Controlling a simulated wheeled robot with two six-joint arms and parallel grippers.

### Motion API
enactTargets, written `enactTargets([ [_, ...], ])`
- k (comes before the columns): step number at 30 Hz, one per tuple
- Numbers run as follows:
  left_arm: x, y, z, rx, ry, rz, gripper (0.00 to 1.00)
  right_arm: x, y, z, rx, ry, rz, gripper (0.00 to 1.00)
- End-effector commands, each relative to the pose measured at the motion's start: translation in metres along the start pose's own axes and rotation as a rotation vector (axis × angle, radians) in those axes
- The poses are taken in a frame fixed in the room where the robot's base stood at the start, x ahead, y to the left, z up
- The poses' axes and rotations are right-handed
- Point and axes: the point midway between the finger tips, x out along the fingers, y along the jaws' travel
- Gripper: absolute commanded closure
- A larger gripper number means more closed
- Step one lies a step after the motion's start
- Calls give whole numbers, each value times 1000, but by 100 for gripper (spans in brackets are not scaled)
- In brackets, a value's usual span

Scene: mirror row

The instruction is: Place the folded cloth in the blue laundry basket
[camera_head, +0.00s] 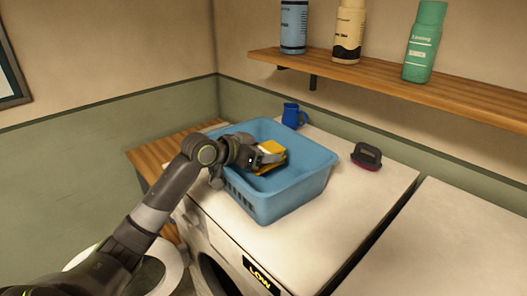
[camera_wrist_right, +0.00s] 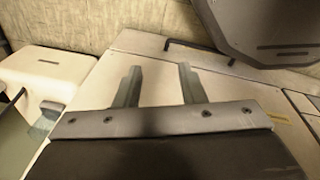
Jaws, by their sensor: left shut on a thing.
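The blue laundry basket (camera_head: 291,196) stands on top of a white machine in the head view. The folded cloth (camera_head: 272,147) is yellow and is over or inside the basket's opening; I cannot tell whether it touches the basket floor. My left gripper (camera_head: 264,158) is shut on the cloth, reaching over the basket's left side. The gripper and wrist hide part of the cloth and the basket's rim. My right gripper (camera_wrist_right: 159,82) shows in the right wrist view with its two fingers apart and nothing between them.
A blue mug (camera_head: 292,115) stands behind the basket. A dark brush (camera_head: 367,156) with a reddish base lies to its right. A wooden shelf (camera_head: 385,80) above holds three bottles. The machine top is clear in front of the brush, and a second white top (camera_head: 450,245) lies right.

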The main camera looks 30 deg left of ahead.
Motion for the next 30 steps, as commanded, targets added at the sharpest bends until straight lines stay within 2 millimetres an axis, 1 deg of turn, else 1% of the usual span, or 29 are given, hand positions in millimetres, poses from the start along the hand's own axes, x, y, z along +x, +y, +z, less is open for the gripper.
enactTargets([
  [1, 2, 0, 6, -6, -7, 2, 64, 1, 0, 0, 0, 0, 0, 64],
  [6, 3, 0, 10, -9, -11, 3, 64, 2, 0, 0, 0, 0, 0, 64],
  [7, 3, 0, 11, -10, -12, 3, 36, 2, 0, 0, 0, 0, 0, 64],
  [11, 4, 1, 12, -13, -15, 4, 19, 2, 0, 0, 0, 0, 0, 64],
  [19, 4, 1, 13, -16, -17, 6, 19, 2, 0, 0, 0, 0, 0, 64],
  [23, 1, 1, 5, -16, -16, 6, 19, -1, 0, 0, 0, 0, 0, 64],
  [24, -1, 1, 0, -15, -16, 6, 19, -3, 0, 0, 0, 0, 0, 64],
  [26, -7, -1, 3, -12, -17, 2, 19, 1, 0, 0, 0, 0, 0, 64],
  [30, -28, -1, 1, -6, -13, -1, 19, 6, -1, 0, 0, 1, 0, 64],
])
